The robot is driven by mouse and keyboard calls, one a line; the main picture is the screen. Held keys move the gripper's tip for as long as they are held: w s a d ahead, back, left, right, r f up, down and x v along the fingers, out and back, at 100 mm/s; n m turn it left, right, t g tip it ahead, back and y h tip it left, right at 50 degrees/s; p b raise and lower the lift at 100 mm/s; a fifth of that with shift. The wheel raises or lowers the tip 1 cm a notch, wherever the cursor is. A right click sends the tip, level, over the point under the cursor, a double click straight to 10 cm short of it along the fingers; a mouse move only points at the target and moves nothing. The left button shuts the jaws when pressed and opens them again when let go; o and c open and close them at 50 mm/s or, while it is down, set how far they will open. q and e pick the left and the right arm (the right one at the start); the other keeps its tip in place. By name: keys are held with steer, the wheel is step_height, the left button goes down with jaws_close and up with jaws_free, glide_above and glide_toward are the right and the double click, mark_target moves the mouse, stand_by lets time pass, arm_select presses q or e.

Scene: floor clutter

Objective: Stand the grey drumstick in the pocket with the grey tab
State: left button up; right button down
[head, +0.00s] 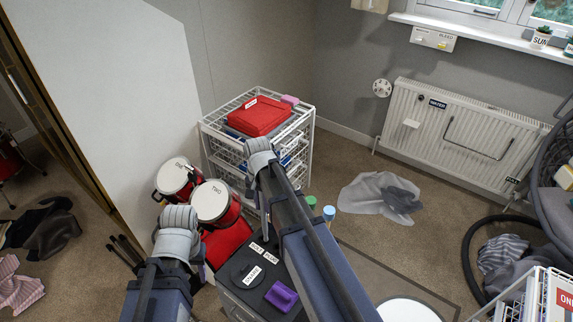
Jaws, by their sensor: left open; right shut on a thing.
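I cannot make out the grey drumstick or a pocket with a grey tab. Two red drums with white heads, one (176,175) and one marked TWO (211,201), stand left of centre. A red surface (226,243) lies below them, partly hidden by my arms.
A white wire drawer unit (205,128) carries a red case (258,116). A dark cabinet (291,318) with a purple object (281,296) stands in front. Grey cloth (380,194) lies on the carpet. A black hose (467,250) curves at right. A white panel (110,90) stands at left.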

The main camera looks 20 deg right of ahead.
steer(key=w+d+r+m+p, duration=0.2)
steer(key=w+d, duration=0.4)
steer(key=d, duration=0.6)
steer(key=shift+d+r+p, duration=0.3)
steer(key=shift+d+r, duration=0.05)
steer(key=shift+r, duration=0.35)
steer(key=shift+f, duration=0.15)
step_height(320, 180, down, 12)
steer(key=b, duration=1.2)
steer(key=c, duration=0.7)
jaws_free()
steer(key=shift+o, duration=0.2)
